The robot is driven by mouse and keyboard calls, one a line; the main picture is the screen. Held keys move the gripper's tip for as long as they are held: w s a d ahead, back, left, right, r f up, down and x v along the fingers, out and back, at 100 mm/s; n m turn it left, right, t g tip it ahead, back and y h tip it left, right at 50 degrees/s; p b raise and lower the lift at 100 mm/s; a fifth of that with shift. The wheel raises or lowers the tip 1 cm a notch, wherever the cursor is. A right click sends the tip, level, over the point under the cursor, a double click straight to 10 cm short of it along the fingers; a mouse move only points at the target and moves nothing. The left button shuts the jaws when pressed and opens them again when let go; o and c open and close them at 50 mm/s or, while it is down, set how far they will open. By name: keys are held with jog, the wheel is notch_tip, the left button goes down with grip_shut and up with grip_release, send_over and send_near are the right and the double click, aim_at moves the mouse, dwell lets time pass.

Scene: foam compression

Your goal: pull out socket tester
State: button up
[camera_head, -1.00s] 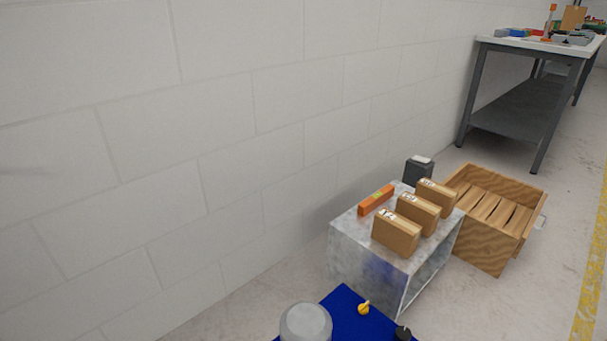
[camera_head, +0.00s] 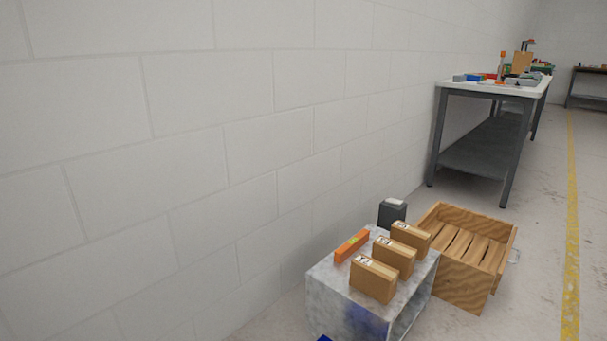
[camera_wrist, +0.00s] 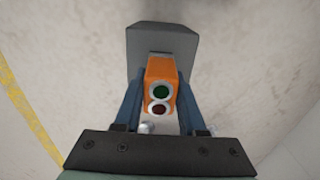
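An orange block with a green and a red round face shows in the wrist view; I take it for the socket tester (camera_wrist: 159,88). It sits between the two blue-grey fingers of my gripper (camera_wrist: 160,84). The fingers appear closed on its sides. A dark grey block (camera_wrist: 162,40) lies at the far end of the tester, by the fingertips; whether the two are joined I cannot tell. My gripper and the tester are not in the head view.
A metal box (camera_head: 330,295) carries several cartons, one being this carton (camera_head: 373,281), and an orange bar (camera_head: 351,246). A dark grey block with a white top (camera_head: 392,213) and a wooden crate (camera_head: 463,288) stand behind. A workbench (camera_head: 470,87) is farther back. Floor at right is clear.

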grip_shut()
jog(key=shift+r, duration=0.2)
jog(key=shift+r+p, duration=2.85)
jog(key=shift+p, duration=0.3)
